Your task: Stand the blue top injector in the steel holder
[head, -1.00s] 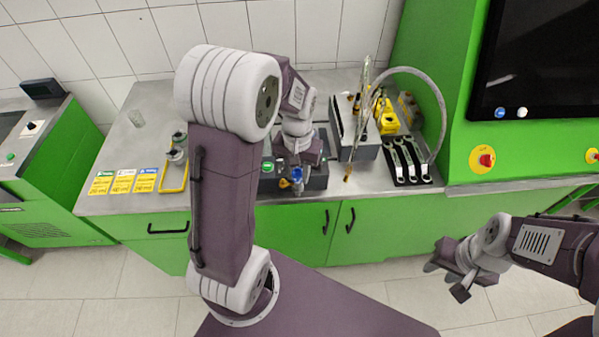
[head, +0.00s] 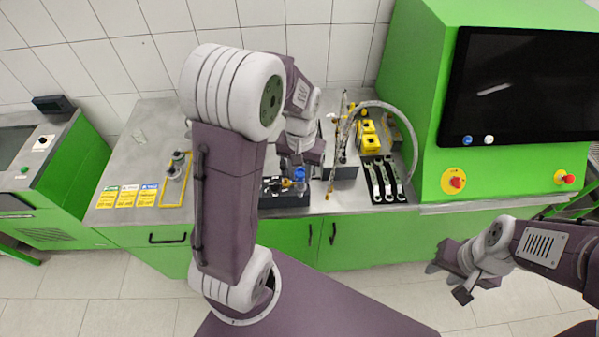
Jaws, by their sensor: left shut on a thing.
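My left gripper (head: 301,160) reaches down over the bench and is shut on the blue top injector (head: 300,174). Only the injector's blue part shows clearly; the rest is hidden or too small to make out. It is over the right part of a black tray (head: 270,200); I cannot tell whether it touches the tray. The steel holder (head: 346,172) appears to be the grey box just right of the gripper, with thin upright parts in or behind it. My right gripper (head: 449,282) is open and empty, low in front of the bench at right.
Wrenches on a black mat (head: 383,180) lie right of the holder, with yellow parts (head: 370,137) behind. A curved hose (head: 400,118) arches there. Label cards (head: 127,196) and a yellow frame (head: 172,192) lie at left. A green cabinet with a screen (head: 520,85) bounds the right.

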